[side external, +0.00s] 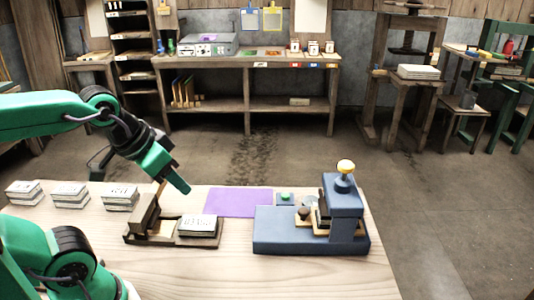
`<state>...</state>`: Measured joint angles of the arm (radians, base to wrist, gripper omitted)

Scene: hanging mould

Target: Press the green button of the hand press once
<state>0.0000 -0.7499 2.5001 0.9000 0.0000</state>
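The hand press (277,240) is a blue-grey machine with a flat base and an upright head at the right of the table. A yellow knob (346,167) tops it. My gripper (184,188) points down and right, above a wooden stand at the left of the press. It is clear of the press. Its fingers overlap in this view, so their opening is hidden.
The wooden stand (145,238) carries a pale, marked block (199,225). Several similar pale stacks (70,194) line the table's left. A purple mat (238,202) lies between stand and press. The table's front (230,275) is bare. Workbenches stand at the back.

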